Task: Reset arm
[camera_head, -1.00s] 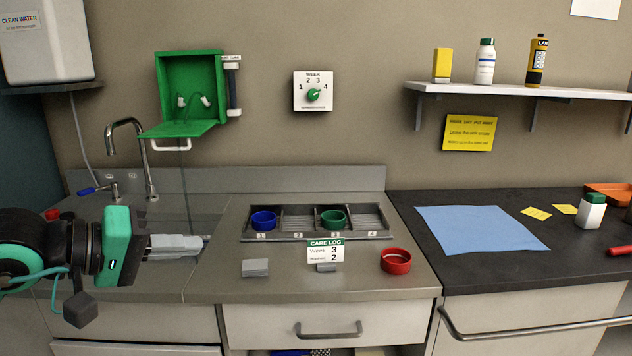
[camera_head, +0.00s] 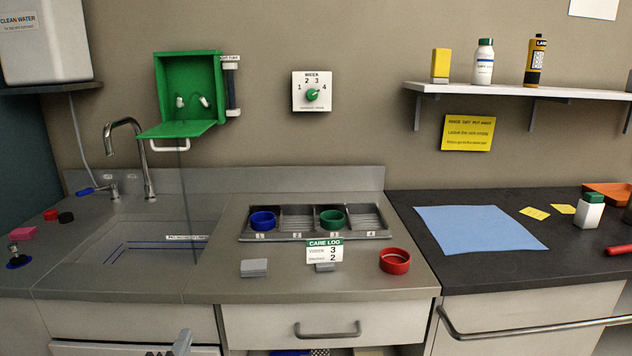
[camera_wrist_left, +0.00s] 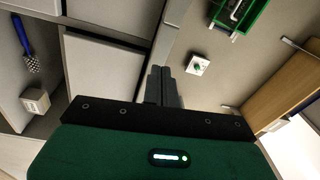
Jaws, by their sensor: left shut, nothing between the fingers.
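The rest of that arm is out of the head view. In the left wrist view, its two grey fingers (camera_wrist_left: 161,86) lie together, shut with nothing between them, beyond the green gripper body. My right gripper is in neither view.
A sink (camera_head: 150,238) lies at left. A tray (camera_head: 315,236) holds a blue ring (camera_head: 263,221) and a green ring (camera_head: 333,220). A red ring (camera_head: 395,261) stands at the counter's front. A blue cloth (camera_head: 480,228) lies on the dark counter.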

